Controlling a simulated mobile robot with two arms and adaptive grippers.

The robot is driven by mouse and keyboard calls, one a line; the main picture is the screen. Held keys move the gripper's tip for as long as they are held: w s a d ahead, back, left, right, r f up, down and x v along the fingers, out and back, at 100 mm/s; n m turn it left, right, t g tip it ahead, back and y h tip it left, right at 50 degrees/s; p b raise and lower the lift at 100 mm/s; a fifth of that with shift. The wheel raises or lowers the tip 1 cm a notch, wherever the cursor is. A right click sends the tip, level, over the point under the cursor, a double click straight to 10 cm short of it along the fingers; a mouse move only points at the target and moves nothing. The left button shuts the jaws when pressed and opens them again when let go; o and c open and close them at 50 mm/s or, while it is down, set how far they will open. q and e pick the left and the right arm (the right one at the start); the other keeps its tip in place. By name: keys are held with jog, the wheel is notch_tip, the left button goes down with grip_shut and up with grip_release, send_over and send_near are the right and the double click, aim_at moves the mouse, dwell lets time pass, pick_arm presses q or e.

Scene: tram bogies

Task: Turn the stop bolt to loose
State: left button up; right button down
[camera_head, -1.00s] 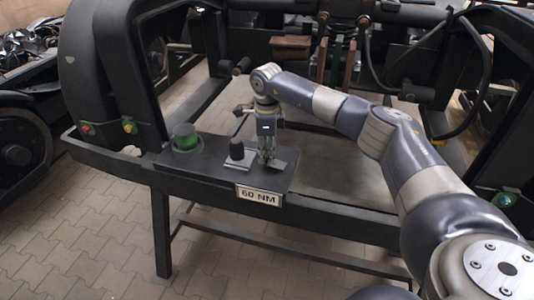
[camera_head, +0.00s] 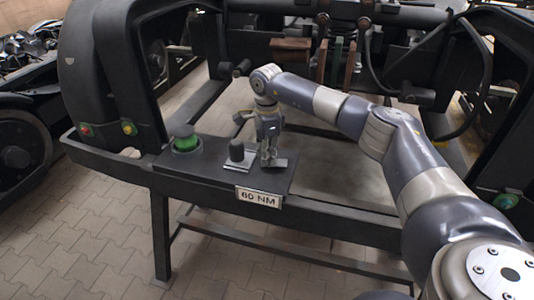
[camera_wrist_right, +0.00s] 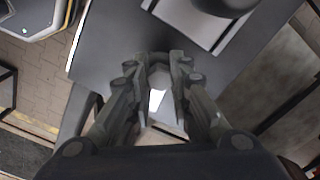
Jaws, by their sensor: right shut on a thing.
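The stop bolt shows in the right wrist view as a pale six-sided head (camera_wrist_right: 158,76) between my fingertips. In the head view my gripper hides it. My right gripper (camera_head: 270,160) points down onto the dark panel (camera_head: 215,178), to the right of the black knob. In the wrist view the two fingers of the right gripper (camera_wrist_right: 160,62) close on the bolt head from both sides. A white shape lies just below the bolt head in that view; I cannot tell what it is. My left gripper is not in view.
On the panel a black knob (camera_head: 237,150) on a grey plate stands close to the left of my gripper. A green button (camera_head: 185,142) is further left. A "60 NM" sign (camera_head: 258,197) hangs at the front edge. The dark bogie frame (camera_head: 110,80) surrounds the panel.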

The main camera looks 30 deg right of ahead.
jog(key=shift+r, duration=0.15)
jog(key=c, duration=1.5)
grip_release()
jog(key=shift+o, duration=0.2)
notch_tip(320, 180, up, 12)
